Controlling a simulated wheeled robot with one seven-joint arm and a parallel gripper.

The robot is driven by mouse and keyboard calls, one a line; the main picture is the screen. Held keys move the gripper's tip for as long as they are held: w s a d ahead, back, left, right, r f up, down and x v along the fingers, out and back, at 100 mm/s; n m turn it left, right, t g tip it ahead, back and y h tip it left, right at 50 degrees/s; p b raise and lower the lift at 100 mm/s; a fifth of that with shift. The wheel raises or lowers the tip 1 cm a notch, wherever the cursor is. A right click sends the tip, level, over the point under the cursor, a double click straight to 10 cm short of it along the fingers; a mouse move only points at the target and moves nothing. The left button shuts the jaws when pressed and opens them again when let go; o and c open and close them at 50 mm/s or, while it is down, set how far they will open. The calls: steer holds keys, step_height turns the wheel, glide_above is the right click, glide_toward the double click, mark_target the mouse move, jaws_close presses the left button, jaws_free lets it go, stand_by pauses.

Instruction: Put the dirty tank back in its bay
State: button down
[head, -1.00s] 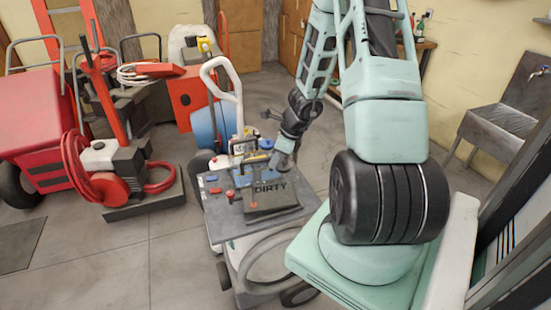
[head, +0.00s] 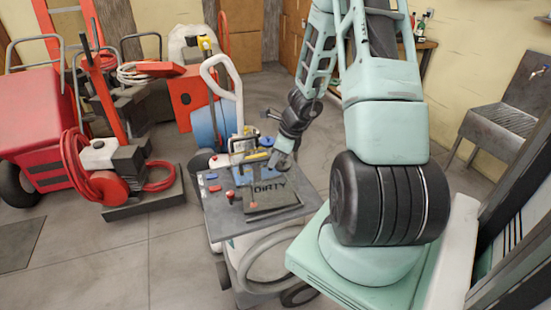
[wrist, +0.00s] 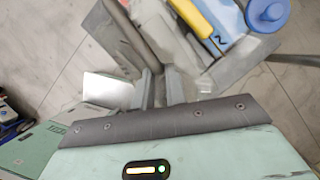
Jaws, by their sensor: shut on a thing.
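The dirty tank (head: 273,202) is a dark grey box with "DIRTY" on its face. It is at the grey top deck of the machine (head: 221,225), tilted, with its lettered face turned upward. My gripper (head: 280,160) is at the tank's far upper edge, shut on it. In the wrist view my two fingers (wrist: 159,88) close together against a grey part (wrist: 185,50). The exact grip point and the tank's underside are hidden. I cannot tell whether the tank rests on the deck. The bay is not clearly visible.
The deck has a red knob (head: 230,196) and blue buttons at its left. Behind stand the white handle (head: 223,78), a yellow bar and a blue cap (wrist: 268,12). A red-and-white hose machine (head: 112,160) stands left. A sink (head: 500,128) is at right. Floor at front left is clear.

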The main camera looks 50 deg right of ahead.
steer(key=shift+s+f, duration=0.35)
steer(key=shift+f, duration=0.25)
steer(key=shift+s+f+b, duration=0.1)
steer(key=shift+f+b, duration=0.15)
steer(key=shift+b, duration=0.15)
steer(key=shift+s+f+b, duration=0.15)
steer(key=shift+f+b, duration=0.25)
steer(key=shift+b, duration=0.1)
steer(key=c, duration=1.3)
jaws_free()
steer(key=shift+c, duration=0.2)
steer(key=w+p+v, duration=0.1)
steer(key=p+v, duration=0.3)
steer(key=v, duration=1.4)
steer(key=shift+w+a+r, duration=0.15)
steer(key=shift+a+r, duration=0.25)
steer(key=shift+r, duration=0.2)
